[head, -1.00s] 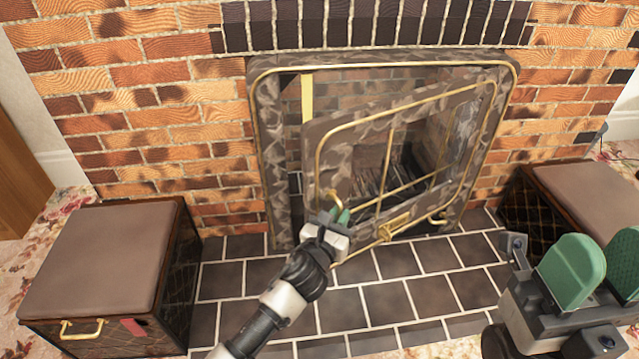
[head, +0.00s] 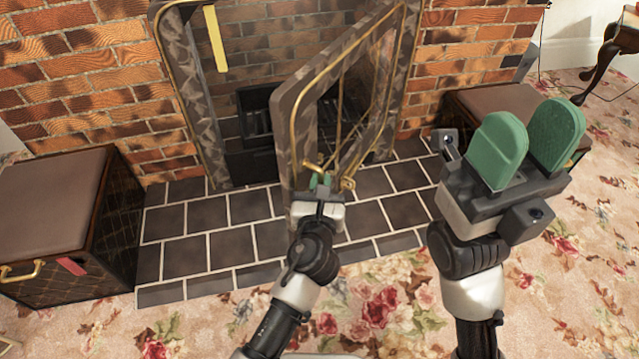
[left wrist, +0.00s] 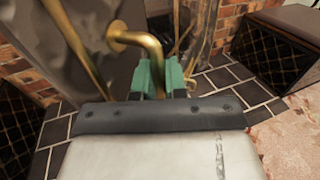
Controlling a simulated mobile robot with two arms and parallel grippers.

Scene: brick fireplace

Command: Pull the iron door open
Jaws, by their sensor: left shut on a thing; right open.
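The iron door (head: 291,126) is a mottled grey-brown panel with brass trim and bars, hinged on the right of the fireplace frame (head: 193,105). It stands partly open, its free left edge swung out over the tiled hearth. My left gripper (head: 321,182) is shut on the brass door handle (head: 312,167) near that free edge. In the left wrist view the green fingers (left wrist: 163,78) close at the curved brass handle (left wrist: 140,38); the exact contact is partly hidden. My right gripper (head: 527,145) is open and empty, to the right of the door.
A cushioned box (head: 55,190) stands left of the dark tiled hearth (head: 215,215). Another cushioned box (head: 490,100) stands behind my right gripper. A grate (head: 257,118) sits inside the firebox. Floral carpet (head: 400,305) in front is clear.

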